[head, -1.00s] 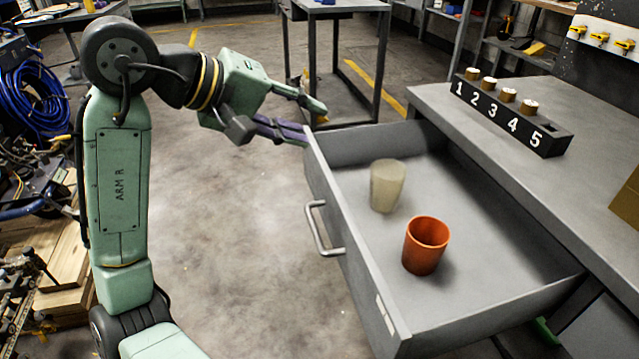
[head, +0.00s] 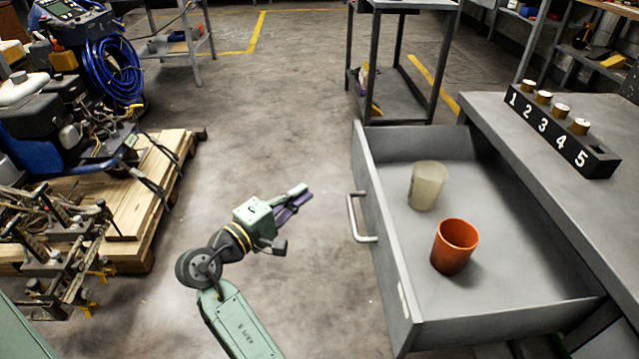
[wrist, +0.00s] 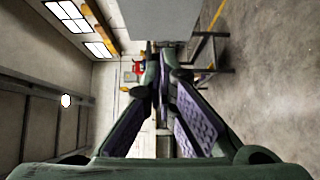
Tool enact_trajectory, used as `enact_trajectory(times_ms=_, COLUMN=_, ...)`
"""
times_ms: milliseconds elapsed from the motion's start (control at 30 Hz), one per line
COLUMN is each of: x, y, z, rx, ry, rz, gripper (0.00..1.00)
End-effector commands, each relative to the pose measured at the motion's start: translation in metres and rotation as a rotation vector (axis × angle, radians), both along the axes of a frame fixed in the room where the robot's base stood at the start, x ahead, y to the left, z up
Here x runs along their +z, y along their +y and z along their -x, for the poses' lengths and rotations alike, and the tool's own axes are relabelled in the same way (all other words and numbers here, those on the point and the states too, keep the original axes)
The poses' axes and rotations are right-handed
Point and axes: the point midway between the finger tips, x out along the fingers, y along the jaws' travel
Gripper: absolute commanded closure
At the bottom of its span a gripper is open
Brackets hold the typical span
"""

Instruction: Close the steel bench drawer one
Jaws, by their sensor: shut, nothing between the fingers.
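The steel bench drawer (head: 376,255) is pulled far out from the bench in the head view, with its bar handle (head: 358,218) on the front panel. A translucent beige cup (head: 428,186) and an orange cup (head: 455,246) stand upright inside it. My gripper (head: 300,196) is left of the drawer front, apart from the handle, with nothing held. Its fingers converge in the wrist view (wrist: 166,65).
The grey bench top (head: 490,103) carries a black numbered rack (head: 560,140) with several capped pieces. A wooden pallet (head: 165,190) with machinery stands at left. A metal table (head: 405,5) stands behind. The concrete floor between pallet and drawer is clear.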

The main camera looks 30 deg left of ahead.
Motion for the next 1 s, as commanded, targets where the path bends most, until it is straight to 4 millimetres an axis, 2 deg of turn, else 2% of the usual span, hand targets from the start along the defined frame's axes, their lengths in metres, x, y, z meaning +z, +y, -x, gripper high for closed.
enact_trajectory(times_ms=433, x=0.002, y=-0.021, z=-0.09, rx=-0.007, ry=0.0, rz=0.0, gripper=1.0)
enact_trajectory(times_ms=633, x=0.001, y=-0.044, z=-0.103, rx=-0.005, ry=0.001, rz=0.0, gripper=1.0)
enact_trajectory(times_ms=1000, x=0.001, y=-0.05, z=-0.107, rx=-0.003, ry=-0.001, rz=-0.001, gripper=1.0)
